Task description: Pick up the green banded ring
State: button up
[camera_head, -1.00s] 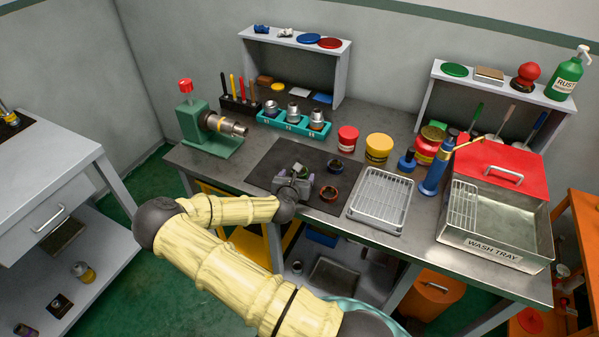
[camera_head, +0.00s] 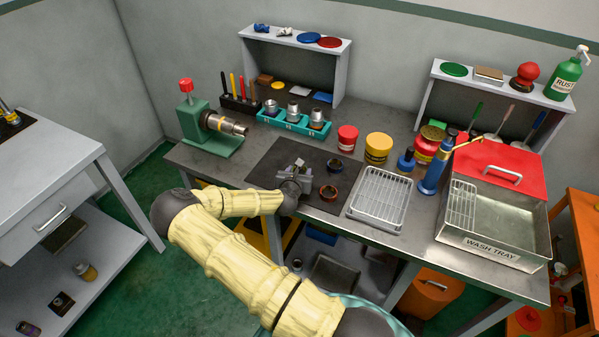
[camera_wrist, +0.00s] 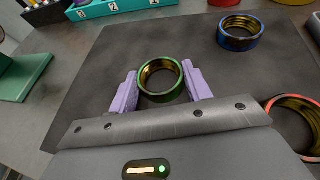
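The green banded ring (camera_wrist: 161,80), with a gold-coloured inside, is between the two lilac fingers of my gripper (camera_wrist: 161,86) in the wrist view. One finger stands at its left side and one at its right, with hardly any gap visible. I cannot tell whether the fingers press on it. The ring appears to be at the dark mat (camera_wrist: 95,75). In the head view my gripper (camera_head: 300,172) is over the mat's middle, and the ring cannot be clearly made out there.
A blue banded ring (camera_wrist: 240,32) lies on the mat beyond and to the right. A red banded ring (camera_wrist: 297,122) lies close on the right. A wire rack (camera_head: 380,198) stands right of the mat, a teal numbered holder (camera_head: 292,125) behind, and a green vise (camera_head: 205,132) at left.

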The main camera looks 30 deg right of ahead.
jog(key=c, duration=0.4)
jog(key=shift+c, duration=0.2)
notch_tip(320, 180, up, 10)
jog(key=b, duration=0.1)
dwell(0.5)
